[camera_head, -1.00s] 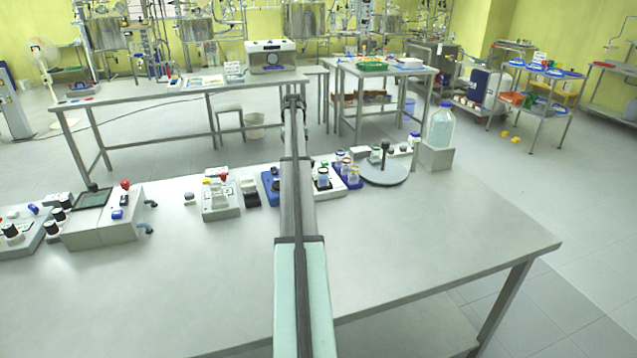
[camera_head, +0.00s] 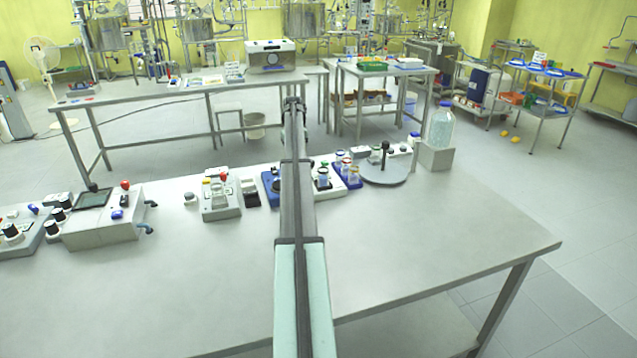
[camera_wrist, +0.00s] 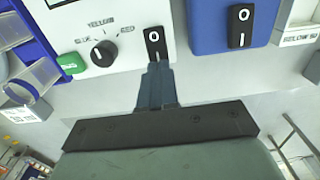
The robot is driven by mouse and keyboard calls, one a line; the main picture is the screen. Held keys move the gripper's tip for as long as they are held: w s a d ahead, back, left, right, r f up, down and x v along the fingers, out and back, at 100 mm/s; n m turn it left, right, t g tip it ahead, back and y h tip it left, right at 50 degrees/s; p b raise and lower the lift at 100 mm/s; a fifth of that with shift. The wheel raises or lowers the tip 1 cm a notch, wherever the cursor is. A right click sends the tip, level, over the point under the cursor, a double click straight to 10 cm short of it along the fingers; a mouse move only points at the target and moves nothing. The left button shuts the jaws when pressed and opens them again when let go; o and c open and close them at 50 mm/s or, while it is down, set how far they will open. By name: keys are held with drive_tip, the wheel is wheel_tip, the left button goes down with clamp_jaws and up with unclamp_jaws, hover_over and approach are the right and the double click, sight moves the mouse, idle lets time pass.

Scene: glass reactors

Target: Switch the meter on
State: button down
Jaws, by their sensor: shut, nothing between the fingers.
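The meter is a white box with a dark display, a green button and a black knob marked with colour names. Its front panel (camera_wrist: 125,20) fills the upper left of the wrist view. Its black rocker switch (camera_wrist: 155,42) is marked 0 above and I below; I cannot tell which side is pressed. My gripper (camera_wrist: 156,68) is shut and empty, its tips at the I end of the switch. I cannot tell whether they touch. In the head view the meter (camera_head: 334,187) is partly hidden by my arm, and my gripper is hidden.
A blue device (camera_wrist: 218,22) with its own 0/I rocker stands right of the meter in the wrist view. A blue rack (camera_wrist: 38,50) with tubes is on the left. In the head view a round grey plate (camera_head: 390,177) and bottle (camera_head: 440,128) stand right; the bench (camera_head: 420,235) front is clear.

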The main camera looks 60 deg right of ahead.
drive_tip(key=shift+f, duration=0.5)
drive_tip(key=shift+r, duration=0.1)
idle(0.3)
drive_tip(key=shift+r, duration=3.4)
